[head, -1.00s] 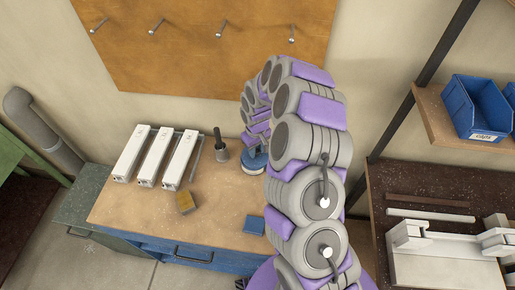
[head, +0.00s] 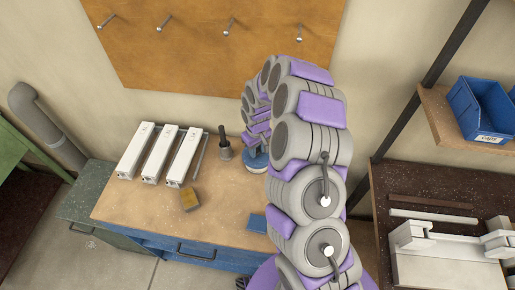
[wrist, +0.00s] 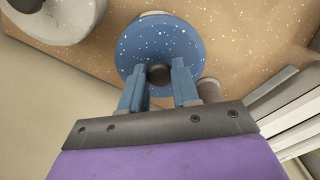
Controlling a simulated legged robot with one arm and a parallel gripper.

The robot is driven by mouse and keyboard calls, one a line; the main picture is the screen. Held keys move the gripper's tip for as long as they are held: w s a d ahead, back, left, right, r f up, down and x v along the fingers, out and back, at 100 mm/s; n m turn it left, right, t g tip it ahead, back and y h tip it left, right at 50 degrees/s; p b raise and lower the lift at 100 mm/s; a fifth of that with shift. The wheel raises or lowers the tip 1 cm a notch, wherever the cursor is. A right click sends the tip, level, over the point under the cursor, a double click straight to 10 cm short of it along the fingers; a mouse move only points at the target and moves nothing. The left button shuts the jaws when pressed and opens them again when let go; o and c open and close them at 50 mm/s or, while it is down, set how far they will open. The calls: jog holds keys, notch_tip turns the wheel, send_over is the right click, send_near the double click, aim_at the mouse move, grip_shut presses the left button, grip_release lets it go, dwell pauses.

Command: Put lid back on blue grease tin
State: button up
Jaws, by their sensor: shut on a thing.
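A blue, white-speckled round lid (wrist: 145,44) with a dark knob (wrist: 159,73) fills the upper middle of the wrist view. My gripper (wrist: 160,76) is shut on the knob, one blue finger on each side. In the head view the blue round grease tin (head: 257,163) shows at the back of the wooden bench, partly behind my arm. The lid hides most of what is below it in the wrist view. I cannot tell whether the lid is seated on the tin or slightly above it.
A grey pot (head: 224,151) with a black handle stands left of the tin. Three white profiles (head: 160,155) lie farther left on the bench (head: 135,208). The bench's middle is clear.

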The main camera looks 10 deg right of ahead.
jog(key=shift+a, duration=0.1)
jog(key=o, duration=1)
jog(key=shift+d, duration=0.3)
jog(key=shift+o, duration=0.5)
jog(key=shift+a, duration=0.1)
jog(key=shift+o, duration=0.4)
jog(key=o, duration=0.4)
jog(key=shift+r, duration=0.1)
